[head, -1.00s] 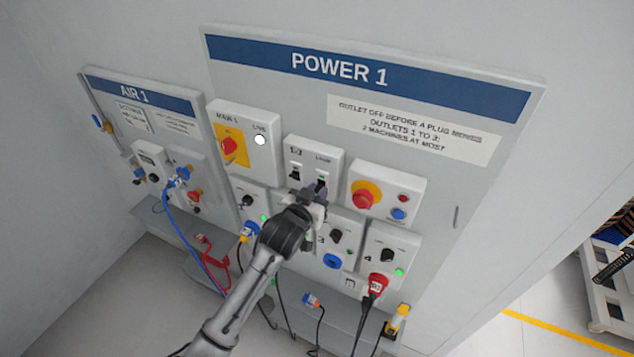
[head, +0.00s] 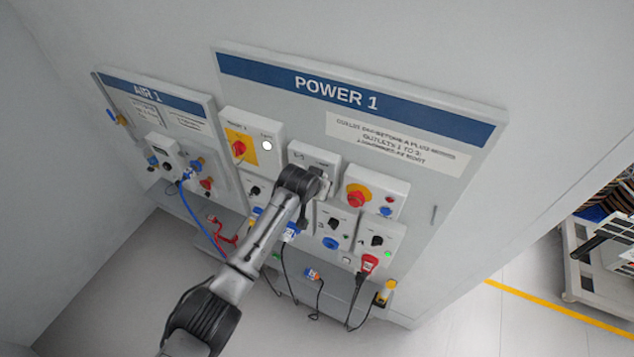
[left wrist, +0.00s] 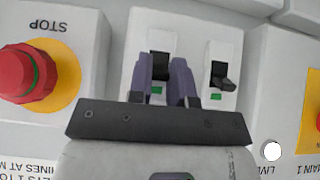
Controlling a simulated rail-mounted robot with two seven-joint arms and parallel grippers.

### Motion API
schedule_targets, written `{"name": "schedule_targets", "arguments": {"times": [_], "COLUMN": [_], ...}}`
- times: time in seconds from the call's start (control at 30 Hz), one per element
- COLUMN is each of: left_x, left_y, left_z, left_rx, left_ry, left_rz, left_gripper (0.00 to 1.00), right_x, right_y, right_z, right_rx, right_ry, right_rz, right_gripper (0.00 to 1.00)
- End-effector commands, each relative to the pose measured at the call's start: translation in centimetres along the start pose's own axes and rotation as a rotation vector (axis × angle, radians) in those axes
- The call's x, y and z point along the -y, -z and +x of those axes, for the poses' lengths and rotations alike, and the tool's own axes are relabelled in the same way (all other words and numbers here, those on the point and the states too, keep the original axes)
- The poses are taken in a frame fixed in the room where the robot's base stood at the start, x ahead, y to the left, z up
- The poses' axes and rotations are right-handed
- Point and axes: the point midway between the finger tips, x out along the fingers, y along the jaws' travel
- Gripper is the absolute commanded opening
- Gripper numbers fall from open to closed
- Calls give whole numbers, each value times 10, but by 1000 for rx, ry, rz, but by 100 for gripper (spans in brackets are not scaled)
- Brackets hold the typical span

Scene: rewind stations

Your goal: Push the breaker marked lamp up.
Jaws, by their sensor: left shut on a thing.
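The lamp breaker (left wrist: 159,65) is a dark lever in a white housing with a green window, on the left of two breakers in the left wrist view, which shows the panel upside down. My left gripper (left wrist: 161,88) has its purple fingers on either side of this lever, shut on it. In the head view my left gripper (head: 322,180) is at the breaker box (head: 315,153) below the POWER 1 sign, and my wrist hides the levers. The other breaker (left wrist: 222,80) is beside it, clear of the fingers. My right gripper is not in view.
A red stop button (head: 356,196) on yellow is just right of the breaker box. The yellow and red main switch (head: 240,147) is to the left. Below are outlets, a red plug (head: 369,263) and hanging cables. The AIR 1 board (head: 150,92) is further left.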

Motion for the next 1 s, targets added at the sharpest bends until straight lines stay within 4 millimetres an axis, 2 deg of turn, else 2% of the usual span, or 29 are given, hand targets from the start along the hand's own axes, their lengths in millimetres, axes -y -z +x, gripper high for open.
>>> {"name": "schedule_targets", "arguments": {"times": [0.3, 0.77, 0.8, 1.0], "left_x": [0, 0, 0, 0], "left_y": [2, 2, 1, 2], "left_z": [0, 0, 0, 0], "left_rx": [86, 98, 98, 96], "left_ry": [1, 1, 1, 1], "left_rz": [-1, -1, -1, -1], "left_gripper": [0, 0, 20, 39], "right_x": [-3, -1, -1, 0], "right_y": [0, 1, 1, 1], "right_z": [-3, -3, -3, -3], "right_rx": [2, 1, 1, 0], "right_ry": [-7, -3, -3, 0], "right_rz": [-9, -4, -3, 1], "right_gripper": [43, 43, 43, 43]}}
